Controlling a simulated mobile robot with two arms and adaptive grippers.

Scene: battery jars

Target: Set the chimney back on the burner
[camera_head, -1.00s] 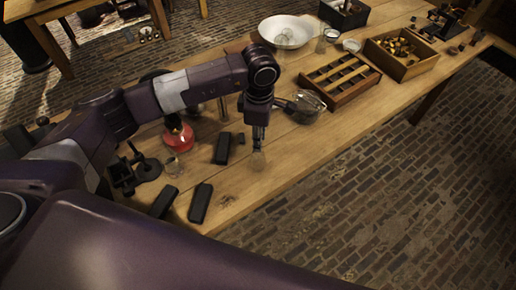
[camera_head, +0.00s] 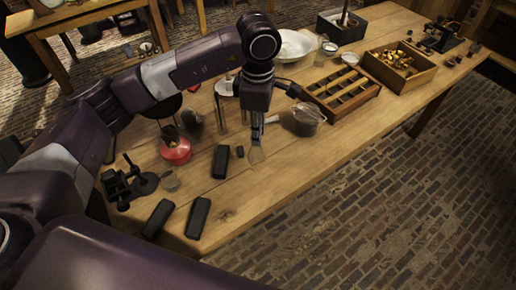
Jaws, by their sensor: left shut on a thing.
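The burner (camera_head: 176,152), with a red glass bowl and a dark top, stands upright on the table's left part. My left gripper (camera_head: 257,138) points down, to the right of the burner, its fingers shut on a small clear glass piece that looks like the chimney (camera_head: 256,155). The chimney hangs roughly upright below the fingers and appears to be above the table top. Its upper end is hidden by the fingers. My right gripper is not in view.
Dark blocks (camera_head: 199,218) lie at the table's front left, near a small glass (camera_head: 170,182) and a black stand (camera_head: 122,188). A glass jar (camera_head: 303,121) and a slotted wooden rack (camera_head: 345,95) stand to the right.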

